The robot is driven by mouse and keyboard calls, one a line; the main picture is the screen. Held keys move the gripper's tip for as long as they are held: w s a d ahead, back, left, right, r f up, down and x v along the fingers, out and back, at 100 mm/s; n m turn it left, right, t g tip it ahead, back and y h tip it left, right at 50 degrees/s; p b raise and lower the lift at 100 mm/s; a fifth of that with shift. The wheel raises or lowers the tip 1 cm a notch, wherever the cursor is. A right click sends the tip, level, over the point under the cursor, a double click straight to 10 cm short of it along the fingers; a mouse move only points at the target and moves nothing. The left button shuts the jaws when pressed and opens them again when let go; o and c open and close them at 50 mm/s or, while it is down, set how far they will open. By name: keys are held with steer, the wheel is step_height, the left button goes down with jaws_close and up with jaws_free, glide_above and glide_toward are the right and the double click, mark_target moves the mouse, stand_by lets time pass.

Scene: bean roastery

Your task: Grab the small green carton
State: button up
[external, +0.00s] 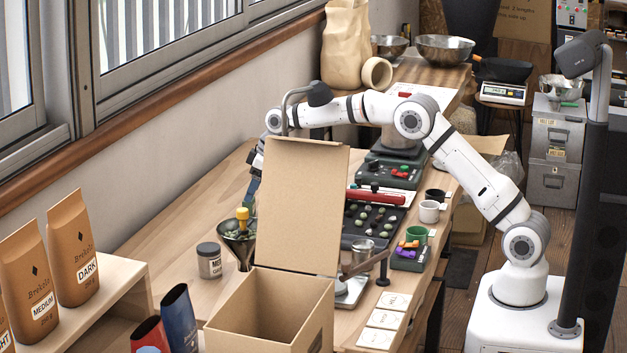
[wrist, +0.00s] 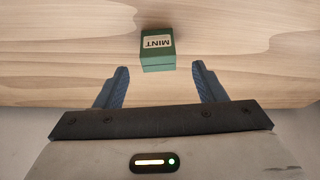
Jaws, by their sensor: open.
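The small green carton (wrist: 157,62) with a white MINT label lies on the wooden surface in the wrist view. The label reads upside down there. My gripper (wrist: 160,71) is open, its two blue fingers apart. The carton is just beyond the fingertips, roughly centred between them, and nothing is held. In the external view my gripper (external: 251,184) points down over the bench near the wall, partly hidden by a raised cardboard flap. I cannot make out the carton in the external view.
An open cardboard box (external: 270,318) with a tall raised flap (external: 305,205) stands in front of my gripper. A funnel (external: 240,238) and a dark jar (external: 209,261) stand close by. A tray (external: 372,222) of round items lies to the right. The bench to the left (external: 170,213) is clear.

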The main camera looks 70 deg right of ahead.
mark_target(249, 207)
steer(key=x, duration=0.4)
steer(key=shift+d+f, duration=0.1)
steer(key=shift+f, duration=0.15)
steer(key=shift+c, duration=0.4)
steer(key=c, duration=1)
steer(key=shift+o, duration=0.2)
steer(key=shift+r, duration=0.15)
